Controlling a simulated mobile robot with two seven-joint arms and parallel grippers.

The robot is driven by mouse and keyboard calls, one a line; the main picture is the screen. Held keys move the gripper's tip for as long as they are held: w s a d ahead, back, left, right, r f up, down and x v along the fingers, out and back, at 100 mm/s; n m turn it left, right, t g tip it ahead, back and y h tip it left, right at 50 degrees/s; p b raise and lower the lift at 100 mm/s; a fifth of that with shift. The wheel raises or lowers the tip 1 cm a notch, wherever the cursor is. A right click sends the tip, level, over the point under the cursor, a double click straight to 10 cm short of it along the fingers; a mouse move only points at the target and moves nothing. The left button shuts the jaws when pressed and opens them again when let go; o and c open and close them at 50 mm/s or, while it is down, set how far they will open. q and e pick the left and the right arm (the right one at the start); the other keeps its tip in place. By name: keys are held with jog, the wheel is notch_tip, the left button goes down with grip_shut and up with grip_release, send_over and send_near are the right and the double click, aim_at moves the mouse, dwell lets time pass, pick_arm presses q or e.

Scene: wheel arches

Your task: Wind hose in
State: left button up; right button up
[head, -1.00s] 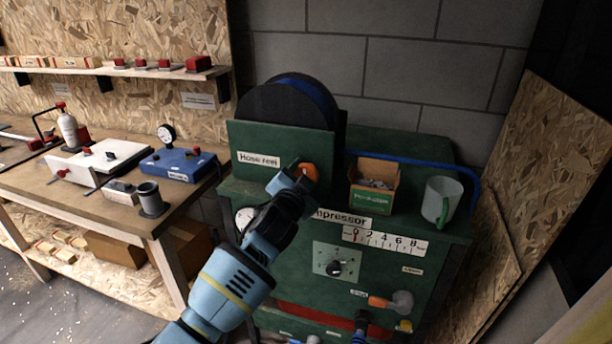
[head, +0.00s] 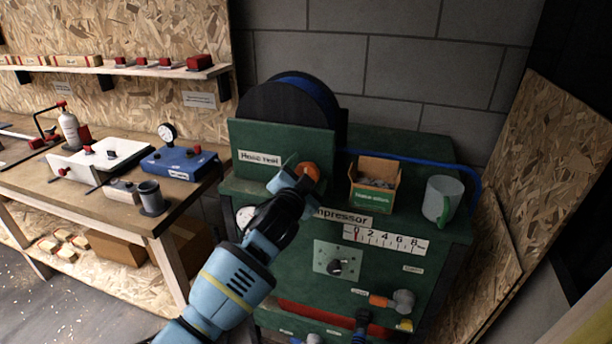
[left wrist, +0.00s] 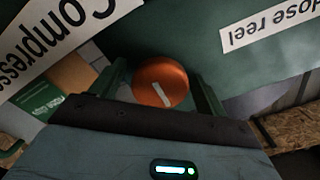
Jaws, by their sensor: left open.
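The hose reel (head: 262,106) is a black drum with blue hose (head: 303,86) on it, standing behind a green panel labelled "Hose reel" (head: 258,158). An orange knob (head: 307,171) sits at the panel's lower right. My left gripper (head: 296,176) is open at the knob. In the left wrist view the orange knob (left wrist: 160,82), with a pale mark on its face, lies between the two green-looking fingers. I cannot tell whether they touch it. Blue hose runs from the reel along the back of the cabinet top to its right edge. My right gripper is not in view.
The green compressor cabinet (head: 290,240) carries an open box (head: 375,183) and a cup with a green handle (head: 441,199). Its front has a scale, a dial and a fitting (head: 402,301). A workbench (head: 100,205) with fixtures stands at left.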

pick_arm(q)
jog(key=shift+s, duration=0.1)
jog(key=v, duration=0.7)
jog(key=shift+s, duration=0.25)
jog(key=shift+a, duration=0.1)
jog(key=s+a+f+n+g+y, duration=0.1)
jog(key=s+a+f+n, duration=0.15)
jog(key=s+f, duration=0.4)
jog(key=s+a+f+n+g, duration=0.1)
jog(key=s+a+f+g, duration=0.15)
jog(key=f, duration=0.75)
jog(key=s+a+f+n+g+y, duration=0.1)
jog(key=s+a+f+n, duration=0.15)
jog(key=s+f, duration=0.45)
jog(key=s+a+f+n+g, duration=0.1)
jog(key=s+a+f, duration=0.2)
jog(key=s, duration=0.4)
jog(key=s+a+f+n+g+y, duration=0.1)
jog(key=s+a+f, duration=0.3)
jog(key=s+f, duration=0.2)
jog(key=s+a+f+n+g, duration=0.1)
jog(key=s+a+f, duration=0.3)
jog(key=s, duration=0.5)
jog(key=shift+s+f+y, duration=0.15)
jog(key=shift+s+y, duration=0.2)
jog(key=shift+y, duration=0.05)
